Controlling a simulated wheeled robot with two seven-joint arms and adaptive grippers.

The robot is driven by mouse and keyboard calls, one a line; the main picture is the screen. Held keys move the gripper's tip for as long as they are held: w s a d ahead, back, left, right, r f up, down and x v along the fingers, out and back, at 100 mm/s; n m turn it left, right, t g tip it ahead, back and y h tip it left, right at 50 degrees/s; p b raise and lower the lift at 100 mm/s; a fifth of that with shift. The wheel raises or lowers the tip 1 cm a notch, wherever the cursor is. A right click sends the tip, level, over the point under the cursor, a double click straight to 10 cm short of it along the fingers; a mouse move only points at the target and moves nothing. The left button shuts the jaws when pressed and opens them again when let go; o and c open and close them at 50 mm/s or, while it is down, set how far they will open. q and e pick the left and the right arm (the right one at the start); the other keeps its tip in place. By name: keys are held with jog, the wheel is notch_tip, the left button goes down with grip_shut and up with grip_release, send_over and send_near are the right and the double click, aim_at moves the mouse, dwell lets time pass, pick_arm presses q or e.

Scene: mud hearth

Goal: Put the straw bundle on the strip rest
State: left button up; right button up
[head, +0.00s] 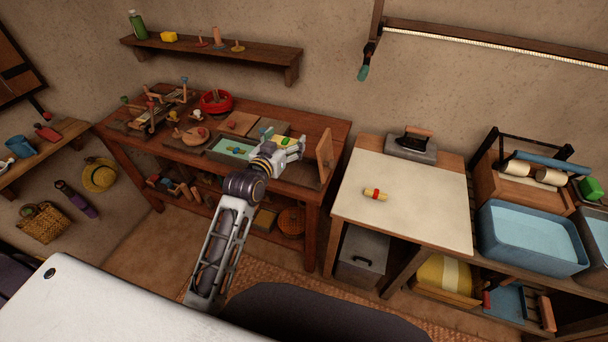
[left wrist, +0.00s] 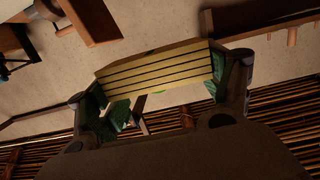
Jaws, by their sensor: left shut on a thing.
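My left gripper (head: 294,146) is over the right part of the dark wooden bench. It is shut on a yellow straw bundle (head: 286,141) with a green patch. In the left wrist view the straw bundle (left wrist: 155,67) spans between the two green finger pads, with dark lines along its length. Another straw bundle (head: 375,195), with a red band, lies on the pale tabletop to the right. I cannot tell which thing is the strip rest. My right gripper is not in view.
An upright wooden board (head: 325,156) stands at the bench's right end, close to the gripper. A red bowl (head: 216,103) and several wooden pieces crowd the bench's left half. The pale tabletop (head: 420,205) is mostly clear. A blue basin (head: 532,238) stands further right.

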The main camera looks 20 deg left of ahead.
pick_arm(q)
jog(key=w+a+r, duration=0.3)
jog(key=w+a, duration=0.6)
jog(key=w, duration=0.2)
jog(key=a+f, duration=0.4)
jog(key=f, duration=0.3)
jog(key=w+a+f, duration=0.1)
jog(key=a+f, duration=0.3)
jog(key=f, duration=0.2)
jog(key=shift+w+a+f, duration=0.25)
jog(key=shift+w+f, duration=0.05)
jog(key=shift+f, duration=0.1)
